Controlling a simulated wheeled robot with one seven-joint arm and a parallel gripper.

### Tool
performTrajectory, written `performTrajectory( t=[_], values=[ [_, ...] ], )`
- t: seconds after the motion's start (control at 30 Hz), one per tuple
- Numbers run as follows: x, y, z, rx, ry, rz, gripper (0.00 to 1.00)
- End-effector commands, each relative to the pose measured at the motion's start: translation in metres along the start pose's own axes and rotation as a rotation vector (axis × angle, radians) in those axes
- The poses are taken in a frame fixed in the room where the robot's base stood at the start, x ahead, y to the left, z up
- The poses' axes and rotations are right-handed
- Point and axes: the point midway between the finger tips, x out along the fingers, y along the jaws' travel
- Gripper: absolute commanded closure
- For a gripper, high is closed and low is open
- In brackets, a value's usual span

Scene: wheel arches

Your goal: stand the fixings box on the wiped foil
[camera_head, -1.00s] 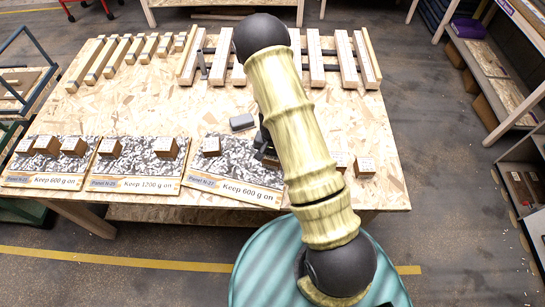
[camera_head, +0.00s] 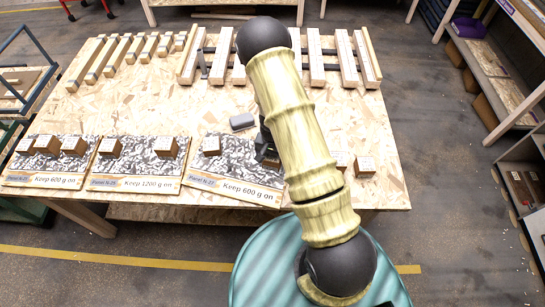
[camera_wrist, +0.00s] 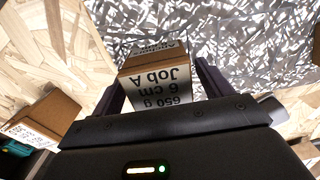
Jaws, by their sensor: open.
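A brown cardboard box (camera_wrist: 155,75) with a white label reading 650 g, 6 cm, Job A is between my gripper's fingers (camera_wrist: 160,72) in the wrist view. The fingers are apart, one on each side of it; whether they touch it I cannot tell. It stands at the edge of a crinkled silver foil. In the head view this box (camera_head: 271,162) is partly hidden by my arm, at the right end of the right-hand foil panel (camera_head: 228,170), labelled Keep 600 g on. Which foil is wiped cannot be read here.
Two foil panels (camera_head: 140,165) (camera_head: 50,165) further left also carry boxes. A grey block (camera_head: 242,122) lies behind the right panel; wooden rails (camera_head: 320,60) stand at the back.

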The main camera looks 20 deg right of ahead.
Motion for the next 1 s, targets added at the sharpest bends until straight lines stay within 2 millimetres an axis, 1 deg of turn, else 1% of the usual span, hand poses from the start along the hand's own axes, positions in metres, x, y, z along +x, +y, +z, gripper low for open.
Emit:
performTrajectory(
  t=[0.17,0.27,0.6,0.7,0.8,1.0],
  values=[
    [-0.018,-0.001,-0.001,-0.002,0.004,-0.001,0.22],
    [-0.034,-0.001,-0.001,-0.001,0.004,-0.001,0.22],
    [-0.097,-0.001,0.000,-0.002,0.004,-0.002,0.22],
    [-0.111,-0.001,-0.001,-0.002,0.003,-0.001,0.22],
    [-0.119,0.000,0.000,-0.001,0.001,-0.001,0.22],
    [-0.121,0.000,0.000,0.000,0.000,0.001,0.22]
  ],
)
